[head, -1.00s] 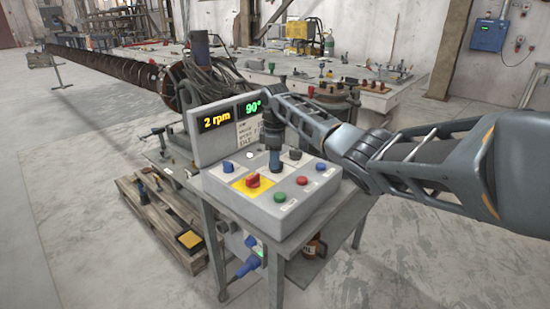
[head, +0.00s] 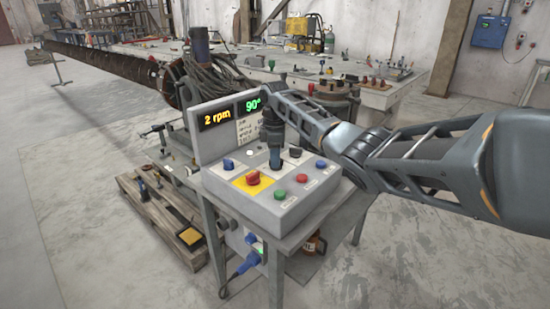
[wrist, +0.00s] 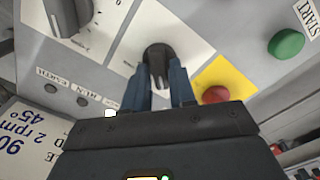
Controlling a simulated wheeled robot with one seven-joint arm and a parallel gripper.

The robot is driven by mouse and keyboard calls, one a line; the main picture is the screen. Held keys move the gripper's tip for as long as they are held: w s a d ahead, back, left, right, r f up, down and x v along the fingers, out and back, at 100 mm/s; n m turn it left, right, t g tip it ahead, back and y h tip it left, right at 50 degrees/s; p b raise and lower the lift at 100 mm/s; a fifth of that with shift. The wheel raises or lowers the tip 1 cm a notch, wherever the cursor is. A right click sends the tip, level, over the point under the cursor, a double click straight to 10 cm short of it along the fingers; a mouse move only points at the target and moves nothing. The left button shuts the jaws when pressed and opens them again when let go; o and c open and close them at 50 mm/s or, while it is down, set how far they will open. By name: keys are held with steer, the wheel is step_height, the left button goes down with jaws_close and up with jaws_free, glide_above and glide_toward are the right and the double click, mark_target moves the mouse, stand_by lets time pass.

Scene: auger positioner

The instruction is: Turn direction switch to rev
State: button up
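The control box (head: 300,206) has a sloped panel with several knobs and buttons. My gripper (head: 276,164) points down at the panel's middle knob and mostly hides it in the head view. In the wrist view, a black knob (wrist: 158,54) sits on a white plate, and the fingertips of my gripper (wrist: 158,76) stand on either side of its handle. The fingers are close to the handle; I cannot tell whether they press on it. The knob's position labels are too blurred or hidden to read.
A red switch on a yellow plate (head: 253,178) and a green button (head: 280,195) are close in front. A blue knob (head: 228,165) is left, a black knob (head: 295,153) right. A display board (head: 228,122) reading 2 rpm and 90° stands behind.

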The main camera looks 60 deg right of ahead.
steer(key=o, duration=0.3)
steer(key=shift+f, duration=0.1)
step_height(320, 180, up, 8)
steer(key=shift+f+b, duration=0.1)
steer(key=shift+b, duration=0.35)
stand_by(0.5)
